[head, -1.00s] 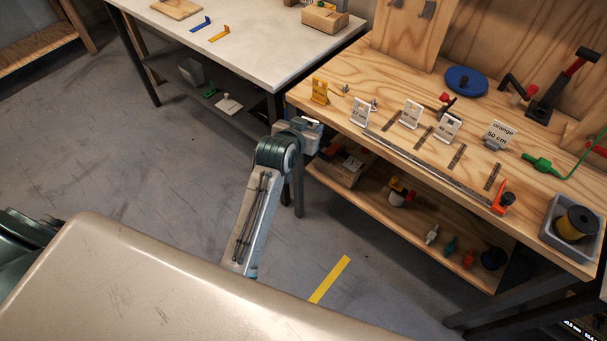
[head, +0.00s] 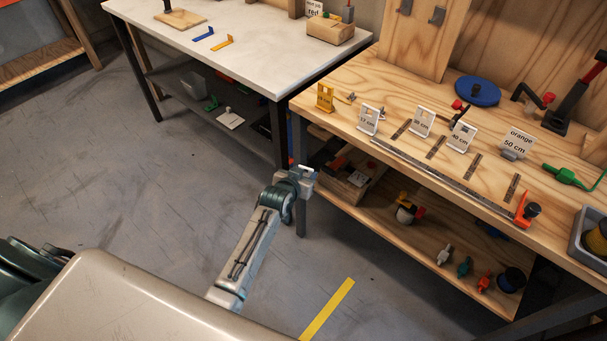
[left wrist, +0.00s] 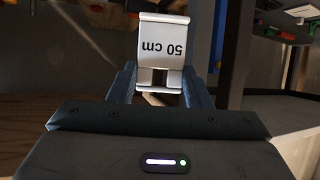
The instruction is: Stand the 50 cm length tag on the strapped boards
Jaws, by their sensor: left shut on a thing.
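My left gripper (head: 306,171) is beside the front left corner of the wooden bench, low over the floor. In the left wrist view its fingers (left wrist: 160,85) are shut on the white 50 cm tag (left wrist: 163,50), whose print appears upside down there. In the head view the tag is too small to read. A light wooden block (head: 330,31) stands at the back right of the pale table, with a sign reading "red" behind it; I cannot tell whether it is the strapped boards. My right gripper is not in view.
The wooden bench (head: 395,165) holds several length tags, a long ruler (head: 440,172), a sign reading "orange 50 cm" (head: 517,141) and clamps. The pale table (head: 255,65) has a blue and a yellow bracket, with clear surface around them. Floor between is open.

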